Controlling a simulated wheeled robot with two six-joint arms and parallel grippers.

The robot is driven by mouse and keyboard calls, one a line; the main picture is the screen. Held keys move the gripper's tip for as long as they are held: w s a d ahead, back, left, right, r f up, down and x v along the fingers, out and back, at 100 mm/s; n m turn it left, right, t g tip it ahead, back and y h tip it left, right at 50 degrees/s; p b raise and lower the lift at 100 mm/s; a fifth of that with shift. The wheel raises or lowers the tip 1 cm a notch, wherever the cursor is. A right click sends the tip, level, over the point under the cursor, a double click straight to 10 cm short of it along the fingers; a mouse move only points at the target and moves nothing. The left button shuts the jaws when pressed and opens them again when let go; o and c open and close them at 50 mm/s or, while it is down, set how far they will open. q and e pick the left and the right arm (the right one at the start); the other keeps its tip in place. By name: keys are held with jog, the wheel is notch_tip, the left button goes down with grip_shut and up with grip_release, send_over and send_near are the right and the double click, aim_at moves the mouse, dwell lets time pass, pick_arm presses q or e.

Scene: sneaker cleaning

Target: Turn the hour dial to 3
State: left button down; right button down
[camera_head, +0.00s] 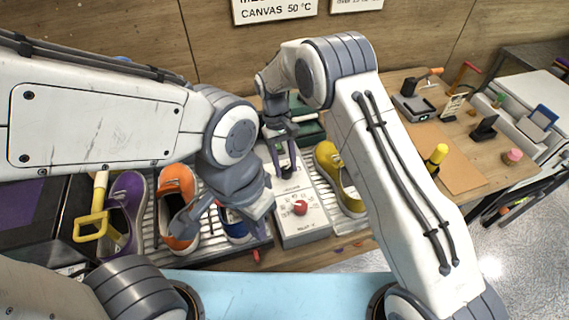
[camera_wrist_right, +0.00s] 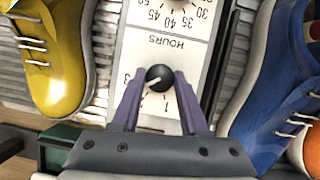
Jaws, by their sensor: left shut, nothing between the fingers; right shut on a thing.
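The white control box (camera_head: 305,232) has a red knob (camera_head: 300,207) low on its face and a black hour dial above it. In the right wrist view the box face shows upside down, and the black hour dial (camera_wrist_right: 159,74) is clasped between the two purple fingers of my right gripper (camera_wrist_right: 158,80). The dial's white mark points to the lower left, and a 1 shows below it. My right gripper also shows in the head view (camera_head: 287,170), reaching down to the box. My left gripper (camera_head: 182,226) is shut and empty above the orange sneaker.
Orange (camera_head: 177,192), purple (camera_head: 127,200) and blue (camera_head: 234,228) sneakers stand left of the box, a yellow one (camera_head: 340,178) right. A yellow-handled tool (camera_head: 90,226) lies far left. Tools and a yellow-capped bottle (camera_head: 438,155) stand on the right bench.

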jog(key=shift+d+m+y, duration=0.1)
jog(key=shift+m+y, duration=0.7)
jog(key=shift+m, duration=1.3)
jog(key=shift+c, duration=2.1)
grip_release()
jog(key=b+v, duration=0.1)
jog(key=v, duration=0.9)
jog(key=shift+w+r+b, duration=0.2)
jog(key=shift+b, duration=0.2)
